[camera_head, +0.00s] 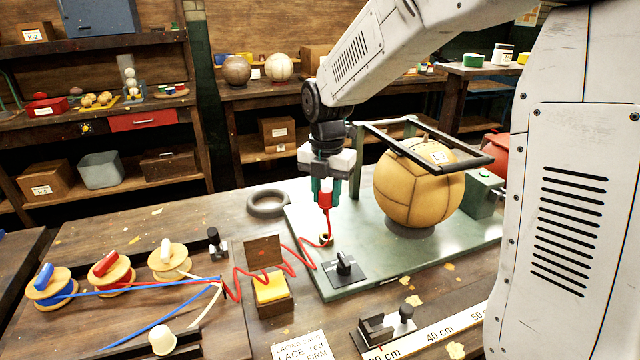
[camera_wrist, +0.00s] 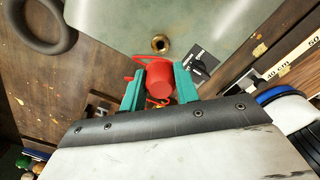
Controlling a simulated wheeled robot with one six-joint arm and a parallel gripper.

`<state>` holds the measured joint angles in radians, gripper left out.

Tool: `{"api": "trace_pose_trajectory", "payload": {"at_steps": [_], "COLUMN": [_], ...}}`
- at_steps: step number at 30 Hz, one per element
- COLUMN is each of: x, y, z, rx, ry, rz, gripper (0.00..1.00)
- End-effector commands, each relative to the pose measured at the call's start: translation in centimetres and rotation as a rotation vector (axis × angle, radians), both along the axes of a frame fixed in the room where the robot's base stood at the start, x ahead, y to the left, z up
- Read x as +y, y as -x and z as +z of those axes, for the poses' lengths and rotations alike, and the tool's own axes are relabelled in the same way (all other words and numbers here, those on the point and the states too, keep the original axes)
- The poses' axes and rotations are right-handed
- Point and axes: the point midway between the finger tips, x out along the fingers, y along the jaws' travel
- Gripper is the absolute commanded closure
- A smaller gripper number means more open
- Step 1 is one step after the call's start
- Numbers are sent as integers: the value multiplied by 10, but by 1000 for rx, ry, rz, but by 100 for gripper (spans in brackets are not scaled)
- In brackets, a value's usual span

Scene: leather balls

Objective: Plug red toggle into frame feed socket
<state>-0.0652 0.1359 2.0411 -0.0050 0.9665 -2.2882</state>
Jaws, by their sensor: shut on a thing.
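My gripper (camera_head: 325,188) is shut on the red toggle (camera_head: 325,201), which hangs below the fingers above the green base plate (camera_head: 420,262). A red coiled cord runs from the toggle down to the left. In the wrist view the red toggle (camera_wrist: 158,82) sits between the two teal fingers of my gripper (camera_wrist: 160,88). A round brass socket (camera_wrist: 160,43) in the plate shows beyond the toggle, clear of it in that view. In the head view the socket (camera_head: 326,239) is just below the toggle, with the cord passing close by.
A tan leather ball (camera_head: 418,188) stands on the plate under a dark frame (camera_head: 372,134), right of my gripper. A black switch (camera_head: 344,265) is near the socket. A dark ring (camera_head: 268,203) and several thread spools (camera_head: 110,270) lie left. A yellow block (camera_head: 270,289) stands in front.

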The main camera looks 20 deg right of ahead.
Motion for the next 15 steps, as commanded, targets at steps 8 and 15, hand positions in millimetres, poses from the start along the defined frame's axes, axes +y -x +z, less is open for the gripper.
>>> {"api": "trace_pose_trajectory", "payload": {"at_steps": [8, 15], "x": [-2, -1], "y": [1, 0], "z": [-21, -43], "rx": [4, 2], "ry": [0, 1], "rz": [-3, -1], "gripper": [89, 89]}}
